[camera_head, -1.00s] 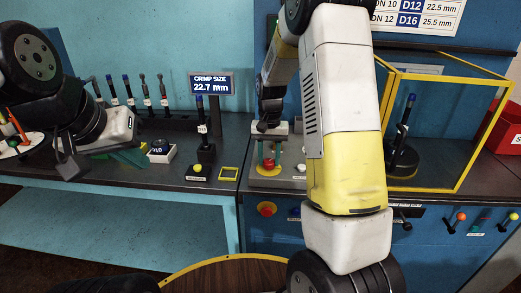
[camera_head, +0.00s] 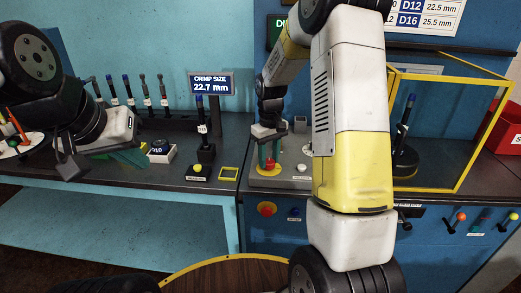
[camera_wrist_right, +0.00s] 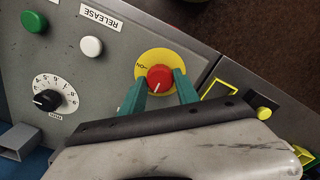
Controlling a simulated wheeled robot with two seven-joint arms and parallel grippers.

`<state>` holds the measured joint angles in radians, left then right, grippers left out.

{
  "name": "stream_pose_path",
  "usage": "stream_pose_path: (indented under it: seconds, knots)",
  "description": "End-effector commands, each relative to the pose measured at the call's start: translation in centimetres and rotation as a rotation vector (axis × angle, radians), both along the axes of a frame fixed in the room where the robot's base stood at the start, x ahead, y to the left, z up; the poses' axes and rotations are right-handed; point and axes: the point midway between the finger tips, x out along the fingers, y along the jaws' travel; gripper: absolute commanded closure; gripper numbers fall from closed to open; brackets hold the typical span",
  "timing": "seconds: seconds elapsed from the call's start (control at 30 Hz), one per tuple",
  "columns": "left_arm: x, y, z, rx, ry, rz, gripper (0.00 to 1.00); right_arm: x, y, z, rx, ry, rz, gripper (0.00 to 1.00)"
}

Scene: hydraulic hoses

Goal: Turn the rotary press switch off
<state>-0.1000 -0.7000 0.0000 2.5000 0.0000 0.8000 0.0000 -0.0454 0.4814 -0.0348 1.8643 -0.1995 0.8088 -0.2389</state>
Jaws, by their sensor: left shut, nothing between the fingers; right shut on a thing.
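The rotary switch is a red knob (camera_wrist_right: 159,77) with a white pointer line, on a round yellow plate (camera_wrist_right: 146,62) with a label partly readable as ON. In the head view the red knob (camera_head: 269,166) sits on the grey panel. My right gripper (camera_wrist_right: 160,84) has its green fingers on either side of the knob, shut on it; it also shows in the head view (camera_head: 269,158). My left gripper (camera_head: 133,157) is shut and empty, low over the bench at the left.
Beside the switch are a white button (camera_wrist_right: 91,46), a green button (camera_wrist_right: 33,21) and a black dial (camera_wrist_right: 47,99). A yellow button (camera_head: 197,168) stands on the left bench. A yellow-framed case (camera_head: 457,187) stands to the right. A red emergency-type button (camera_head: 267,208) is on the front.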

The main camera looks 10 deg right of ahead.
Motion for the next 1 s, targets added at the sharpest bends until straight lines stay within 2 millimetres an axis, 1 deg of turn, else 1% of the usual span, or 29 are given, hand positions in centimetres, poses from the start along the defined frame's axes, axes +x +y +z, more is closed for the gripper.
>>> stream_pose_path:
  seconds: [0.5, 0.53, 0.6, 0.63, 0.9, 1.0]
  knots:
    - [0.0, 0.0, 0.0, 0.0, 0.0, 0.0, 1.0, 0.09, 0.01, 0.11, 0.0, -0.003, 0.018, 1.0]
    - [0.0, 0.0, 0.0, 0.0, 0.0, 0.0, 1.0, 0.09, 0.01, 0.11, 0.0, -0.003, 0.018, 0.57]
    - [0.0, 0.0, 0.0, 0.0, 0.0, 0.0, 1.0, 0.08, 0.01, 0.1, 0.0, -0.003, 0.018, 0.43]
    - [0.0, 0.0, 0.0, 0.0, 0.0, 0.0, 1.0, 0.07, 0.01, 0.09, 0.0, -0.002, 0.018, 0.41]
    - [0.0, 0.0, 0.0, 0.0, 0.0, 0.0, 1.0, 0.03, 0.0, 0.06, 0.0, -0.001, 0.016, 0.41]
    - [0.0, 0.0, 0.0, 0.0, 0.0, 0.0, 1.0, 0.08, 0.0, 0.56, 0.0, -0.002, 0.016, 0.41]
